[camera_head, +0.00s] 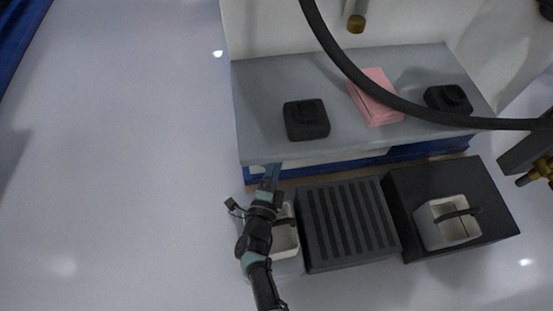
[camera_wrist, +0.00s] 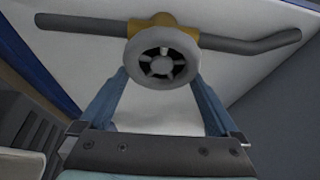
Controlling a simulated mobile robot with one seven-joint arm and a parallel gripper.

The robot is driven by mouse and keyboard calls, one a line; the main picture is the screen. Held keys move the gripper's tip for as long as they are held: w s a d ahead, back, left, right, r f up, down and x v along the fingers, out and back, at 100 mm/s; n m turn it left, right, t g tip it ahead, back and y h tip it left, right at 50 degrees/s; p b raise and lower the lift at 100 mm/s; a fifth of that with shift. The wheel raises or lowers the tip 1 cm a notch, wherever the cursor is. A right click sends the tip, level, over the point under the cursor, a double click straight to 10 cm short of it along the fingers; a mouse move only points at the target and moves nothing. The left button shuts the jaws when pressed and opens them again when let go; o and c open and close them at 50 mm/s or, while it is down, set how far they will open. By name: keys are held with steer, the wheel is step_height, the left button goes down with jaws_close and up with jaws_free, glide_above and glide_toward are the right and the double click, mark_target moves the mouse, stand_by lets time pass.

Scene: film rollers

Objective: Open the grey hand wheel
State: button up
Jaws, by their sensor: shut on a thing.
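The grey hand wheel (camera_wrist: 161,58) is a round spoked wheel at the top centre of the wrist view. It sits on a yellow-brown valve body (camera_wrist: 150,20) on a dark pipe (camera_wrist: 80,24). My gripper (camera_wrist: 160,80) has its blue fingers on the wheel's left and right sides, shut on its rim. In the head view my gripper (camera_head: 270,178) reaches to the front edge of the grey bench. The wheel is hidden there, under the bench top.
The grey bench (camera_head: 265,95) carries two black blocks (camera_head: 306,119) and a pink block (camera_head: 375,98). A dark hose (camera_head: 365,85) hangs across it. A slatted black box (camera_head: 350,222) and a white bucket (camera_head: 447,225) stand right of my arm. Floor at left is clear.

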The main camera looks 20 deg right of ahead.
steer(key=o, duration=0.9)
steer(key=shift+w+a+r, duration=0.15)
steer(key=shift+w+a, duration=0.25)
steer(key=shift+a, duration=0.05)
steer(key=shift+s+d+r+p, duration=0.1)
steer(key=shift+r+p, duration=1.8)
steer(key=shift+r, duration=0.55)
steer(key=shift+s+d+r+p, duration=0.1)
steer(key=shift+r+p, duration=1.75)
steer(key=shift+r, duration=0.6)
steer(key=shift+s+f, duration=0.1)
